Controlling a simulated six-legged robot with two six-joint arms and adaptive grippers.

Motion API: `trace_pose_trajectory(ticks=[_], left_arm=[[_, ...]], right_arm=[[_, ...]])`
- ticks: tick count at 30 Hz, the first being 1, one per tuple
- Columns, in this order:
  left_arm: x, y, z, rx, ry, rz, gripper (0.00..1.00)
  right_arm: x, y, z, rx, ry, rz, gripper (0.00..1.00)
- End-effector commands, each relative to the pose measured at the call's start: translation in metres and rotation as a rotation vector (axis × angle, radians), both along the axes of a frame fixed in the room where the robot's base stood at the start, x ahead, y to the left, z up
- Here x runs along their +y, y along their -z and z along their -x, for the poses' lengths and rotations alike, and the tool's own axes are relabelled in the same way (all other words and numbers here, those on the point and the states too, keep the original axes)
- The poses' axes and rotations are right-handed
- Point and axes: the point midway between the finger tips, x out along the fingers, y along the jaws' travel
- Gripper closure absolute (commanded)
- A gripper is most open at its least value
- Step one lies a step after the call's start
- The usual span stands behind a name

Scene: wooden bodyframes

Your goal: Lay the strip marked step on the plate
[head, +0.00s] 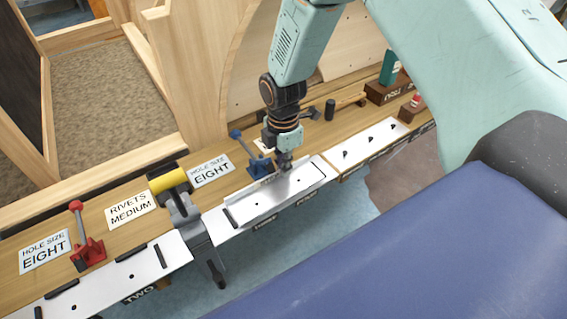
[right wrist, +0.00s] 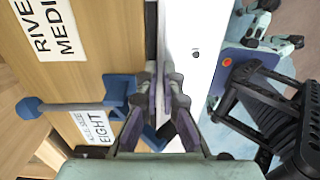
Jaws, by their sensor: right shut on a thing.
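My right gripper (head: 284,164) comes down from above and is shut on a thin pale metal strip (head: 296,183). In the right wrist view, the fingers (right wrist: 160,92) pinch the strip's narrow edge. The strip is close over a white plate (head: 252,210) on the bench's front edge; I cannot tell whether they touch. The plate also shows in the right wrist view (right wrist: 185,45), with a dark hole. No word step can be read on the strip. My left gripper is not in view.
A blue-handled tool (head: 258,166) stands close behind my right gripper. A yellow-handled clamp (head: 170,181) grips the bench edge to the left, and a red-handled tool (head: 86,247) stands farther left. Another white plate (head: 372,143) with dark pegs lies right. A hammer (head: 345,102) lies behind.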

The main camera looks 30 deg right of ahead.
Motion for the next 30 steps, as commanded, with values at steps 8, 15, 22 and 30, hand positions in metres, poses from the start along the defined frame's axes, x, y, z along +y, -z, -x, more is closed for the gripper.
trace_pose_trajectory(ticks=[8,15,22,30], left_arm=[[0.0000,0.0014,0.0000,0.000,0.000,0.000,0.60],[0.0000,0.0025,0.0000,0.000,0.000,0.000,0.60],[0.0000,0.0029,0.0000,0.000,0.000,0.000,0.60],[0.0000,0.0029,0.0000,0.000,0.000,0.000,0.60]], right_arm=[[0.0000,0.0035,-0.0004,-0.001,0.000,0.000,1.00],[0.0001,0.0064,-0.0006,-0.001,0.000,0.000,1.00],[0.0001,0.0076,-0.0007,-0.001,0.000,0.000,1.00],[0.0001,0.0076,-0.0006,-0.001,0.000,0.000,0.82]])
